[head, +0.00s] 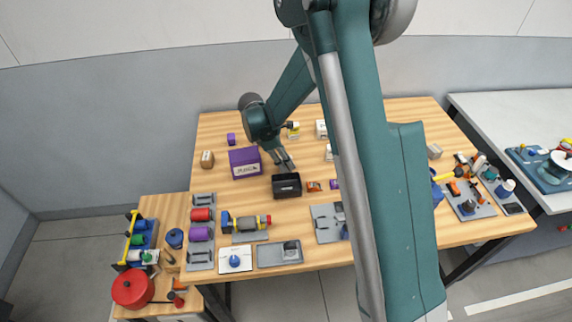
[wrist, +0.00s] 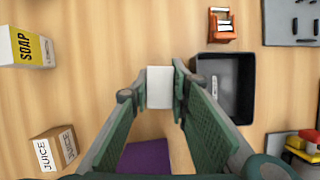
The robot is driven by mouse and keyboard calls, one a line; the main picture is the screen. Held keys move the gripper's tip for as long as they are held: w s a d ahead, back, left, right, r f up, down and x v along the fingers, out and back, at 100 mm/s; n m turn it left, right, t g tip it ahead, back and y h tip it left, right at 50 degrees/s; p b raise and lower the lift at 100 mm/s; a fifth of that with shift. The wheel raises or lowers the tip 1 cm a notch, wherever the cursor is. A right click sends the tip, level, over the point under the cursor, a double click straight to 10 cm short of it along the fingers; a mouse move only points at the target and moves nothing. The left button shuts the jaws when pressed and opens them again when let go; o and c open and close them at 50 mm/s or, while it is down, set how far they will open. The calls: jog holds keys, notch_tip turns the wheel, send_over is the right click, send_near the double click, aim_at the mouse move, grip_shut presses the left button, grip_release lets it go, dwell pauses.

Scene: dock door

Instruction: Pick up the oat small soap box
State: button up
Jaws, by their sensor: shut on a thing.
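A small off-white box (wrist: 160,87) with a plain visible face sits between the two fingers of my gripper (wrist: 155,92) in the wrist view. The fingers press on its two sides, and I see no lettering on it. In the head view my gripper (head: 286,163) points down over the wooden table, just behind a black open bin, and the box is not clearly visible there. The wrist view does not show whether the box touches the table. Another box, white and yellow and marked SOAP (wrist: 27,47), stands apart at the upper left of the wrist view.
The black bin (wrist: 222,85) is close on the right in the wrist view. A brown juice carton (wrist: 55,148) and an orange item (wrist: 222,25) are nearby. Bare wood lies above the held box.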

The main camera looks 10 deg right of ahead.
jog(key=shift+r, duration=0.1)
jog(key=shift+r+p, duration=0.3)
jog(key=shift+r, duration=4.65)
